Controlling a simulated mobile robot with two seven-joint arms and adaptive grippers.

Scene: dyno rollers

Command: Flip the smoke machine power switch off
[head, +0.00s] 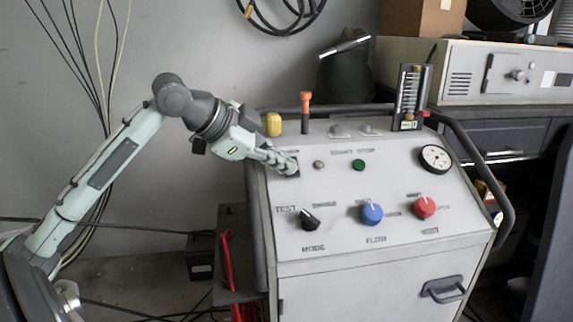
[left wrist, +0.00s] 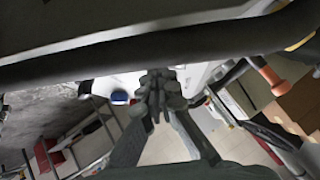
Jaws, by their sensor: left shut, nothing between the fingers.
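The smoke machine (head: 330,240) is a pale grey cabinet with a sloping control panel. My left gripper (head: 289,165) is shut and empty, its fingertips at the panel's upper left. A small dark patch (head: 294,173) shows right at the fingertips. It may be the power switch, but the fingers cover most of it and I cannot tell its position. Whether the fingertips touch it is unclear. In the left wrist view the closed fingers (left wrist: 160,90) point at the pale panel, with a blue knob to their left. My right gripper is not in view.
The panel also bears a green button (head: 359,165), a black mode knob (head: 310,218), a blue flow knob (head: 372,213), a red knob (head: 424,207) and a gauge (head: 435,158). An orange-topped lever (head: 306,108) and yellow knob (head: 273,124) stand behind the gripper. Dark rails (head: 480,165) flank the panel.

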